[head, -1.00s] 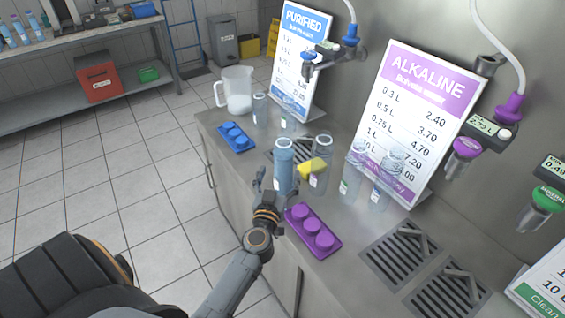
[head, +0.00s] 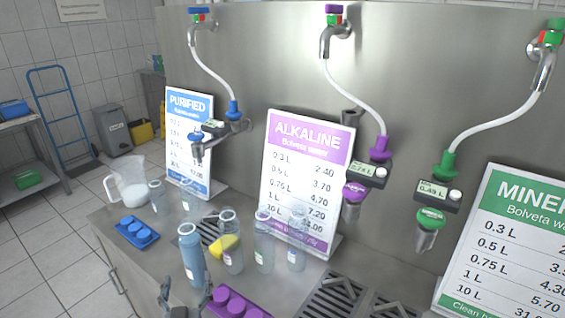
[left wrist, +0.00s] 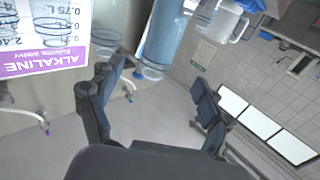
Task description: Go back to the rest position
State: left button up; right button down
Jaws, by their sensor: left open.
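My left gripper (head: 186,292) is at the bottom edge of the head view, just in front of the blue bottle (head: 192,258). Its fingers are spread apart with nothing between them; they also show apart in the left wrist view (left wrist: 155,105). The blue bottle stands upright on the steel counter (head: 150,270), and its body shows beyond the fingers in the left wrist view (left wrist: 168,38). Whether the fingers touch it, I cannot tell. My right gripper is not in view.
Clear bottles (head: 264,245), a yellow object (head: 225,246), a purple tray (head: 243,311), a blue tray (head: 128,236) and a jug (head: 130,185) crowd the counter. Taps and price signs (head: 300,185) stand behind. Tiled floor (head: 60,240) is open at the left.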

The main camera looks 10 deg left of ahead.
pick_arm(q)
jog(key=d+r+m+t+h, duration=0.25)
jog(key=d+m+h, duration=0.25)
jog(key=d+h, duration=0.3)
jog(key=s+d+f+m+g+h, duration=0.55)
jog(key=s+d+g, duration=0.4)
jog(key=d, duration=0.25)
jog(key=s+a+f+n+g+y, duration=0.2)
jog(key=s+a+f+g+y, duration=0.15)
jog(key=s, duration=0.35)
jog(key=s+a+f+n+g+y, duration=0.2)
jog(key=s+a+g+y, duration=0.1)
jog(key=s+a, duration=0.3)
jog(key=s+d+f+g, duration=0.1)
jog(key=s+f, duration=0.1)
jog(key=f, duration=1.2)
jog(key=s+d+f, duration=0.1)
jog(key=f, duration=1.3)
jog(key=s+a+f+g, duration=0.1)
jog(key=s+a+f, duration=0.2)
jog(key=s+f, duration=1.1)
jog(key=shift+s+f+b, duration=0.35)
jog(key=shift+s+b, duration=0.05)
jog(key=shift+s, duration=0.6)
